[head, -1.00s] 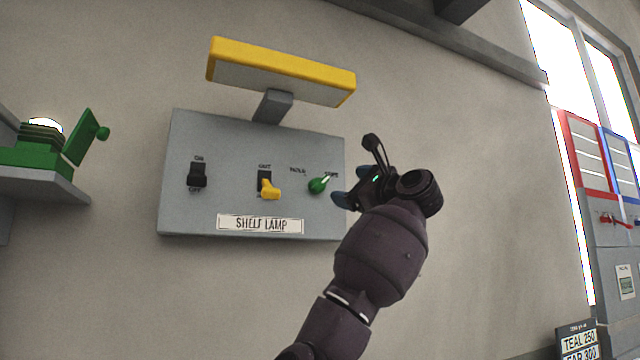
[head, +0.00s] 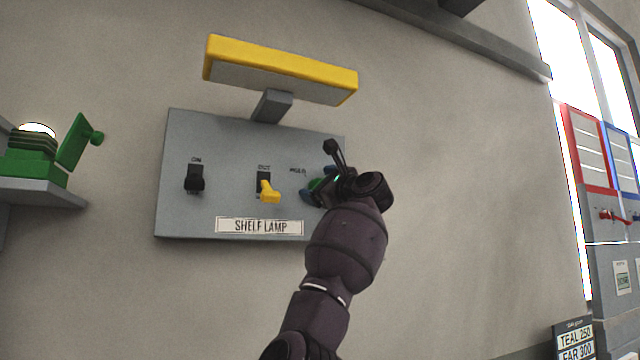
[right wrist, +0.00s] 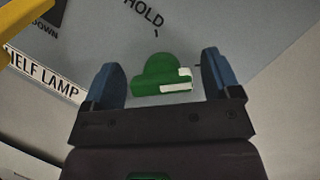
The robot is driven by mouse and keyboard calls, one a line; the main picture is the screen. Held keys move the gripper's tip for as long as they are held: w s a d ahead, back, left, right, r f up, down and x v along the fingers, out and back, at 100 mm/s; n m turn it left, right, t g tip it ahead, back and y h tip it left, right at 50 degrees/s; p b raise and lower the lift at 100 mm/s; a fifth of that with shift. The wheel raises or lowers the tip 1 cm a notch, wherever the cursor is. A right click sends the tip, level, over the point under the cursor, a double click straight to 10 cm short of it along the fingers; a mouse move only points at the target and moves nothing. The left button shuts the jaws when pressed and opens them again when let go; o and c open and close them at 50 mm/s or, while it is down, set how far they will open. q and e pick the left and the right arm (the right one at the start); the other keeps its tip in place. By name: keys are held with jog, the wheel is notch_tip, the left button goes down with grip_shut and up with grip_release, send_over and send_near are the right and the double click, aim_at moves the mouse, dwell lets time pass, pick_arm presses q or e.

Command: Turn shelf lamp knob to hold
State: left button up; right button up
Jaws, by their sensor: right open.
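The shelf lamp panel (head: 225,150) is a grey plate on the wall with a "SHELF LAMP" label. Its green knob (head: 315,184) is at the right side of the panel, partly hidden behind my right gripper (head: 318,184). In the right wrist view the green knob (right wrist: 160,78) has a white mark pointing right, and the word HOLD (right wrist: 144,14) is above it. My right gripper (right wrist: 163,80) is open, with one blue finger on each side of the knob and visible gaps between. My left gripper is not in view.
A black switch (head: 195,178) and a yellow lever (head: 268,191) sit left of the knob on the panel. A yellow-edged lamp (head: 280,72) juts out above. A green device (head: 40,160) stands on a shelf at the left. Bare wall is right of my arm.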

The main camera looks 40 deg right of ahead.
jog(key=c, duration=0.9)
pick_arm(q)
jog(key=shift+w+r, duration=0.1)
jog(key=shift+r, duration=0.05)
